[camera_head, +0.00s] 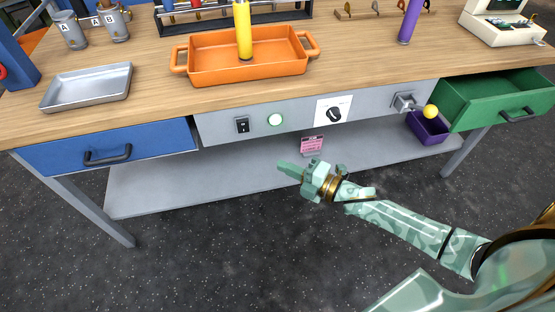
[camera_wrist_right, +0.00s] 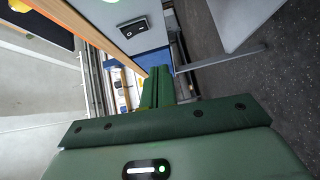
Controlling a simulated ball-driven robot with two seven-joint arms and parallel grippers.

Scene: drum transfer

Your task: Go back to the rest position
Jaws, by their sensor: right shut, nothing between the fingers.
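My right gripper (camera_head: 288,169) is shut and empty in the head view. It is in front of the bench, below the front panel and over the lower shelf's front edge as seen from above. Its shut fingers also show in the right wrist view (camera_wrist_right: 160,88), with the panel's black switch beyond them. My right arm reaches in from the lower right. My left gripper is not in view.
The wooden bench (camera_head: 140,60) holds an orange tray (camera_head: 205,72) with a yellow cylinder (camera_head: 243,35), a metal tray (camera_head: 85,90) and a purple cylinder (camera_head: 409,22). A purple bin (camera_head: 428,130) sits below.

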